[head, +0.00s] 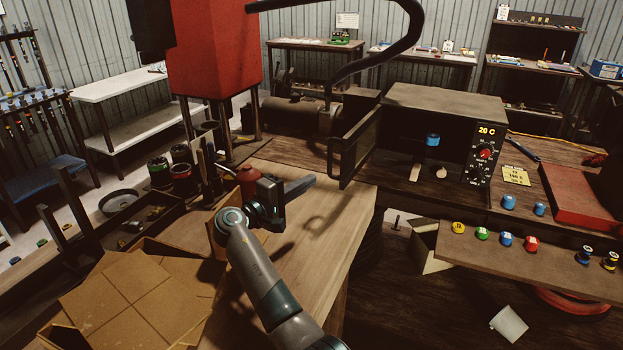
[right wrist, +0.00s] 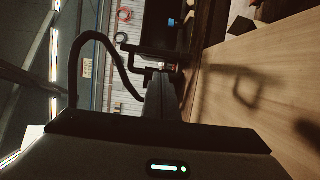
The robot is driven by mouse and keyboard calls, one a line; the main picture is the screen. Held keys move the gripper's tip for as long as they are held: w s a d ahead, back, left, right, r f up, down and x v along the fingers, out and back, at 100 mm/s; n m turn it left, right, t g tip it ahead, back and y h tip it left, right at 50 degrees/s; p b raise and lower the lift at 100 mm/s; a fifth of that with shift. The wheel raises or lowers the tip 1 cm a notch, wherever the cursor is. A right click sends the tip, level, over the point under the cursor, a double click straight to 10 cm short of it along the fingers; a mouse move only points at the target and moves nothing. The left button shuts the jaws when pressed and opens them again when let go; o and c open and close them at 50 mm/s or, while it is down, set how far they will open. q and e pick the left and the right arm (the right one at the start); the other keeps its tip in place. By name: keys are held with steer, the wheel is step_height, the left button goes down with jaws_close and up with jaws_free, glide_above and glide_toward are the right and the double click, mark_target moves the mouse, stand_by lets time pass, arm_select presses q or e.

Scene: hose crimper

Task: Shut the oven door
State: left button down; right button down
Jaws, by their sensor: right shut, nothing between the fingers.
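The oven (head: 445,100) is a dark box on the wooden bench, with a dial panel (head: 485,152) at its right reading 20 C. Its door (head: 357,147) stands open, swung out at the left side, with a handle on its outer face. Inside are a blue piece (head: 432,139) and a small pale piece. My right gripper (head: 302,187) is shut and empty above the wooden bench top, left of the door and apart from it, its fingers pointing towards it. In the right wrist view the shut fingers (right wrist: 160,90) point towards the dark door and handle. My left gripper is not in view.
A black hose (head: 400,45) curves above the oven door. A red machine (head: 215,50) stands at the back left. Small bottles and a cardboard box (head: 130,290) lie left of my arm. The bench top (head: 335,215) in front of the door is bare.

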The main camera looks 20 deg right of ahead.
steer(key=p+x, duration=0.3)
steer(key=x, duration=0.6)
steer(key=shift+s+p, duration=0.15)
steer(key=shift+p, duration=0.2)
steer(key=shift+d, duration=0.2)
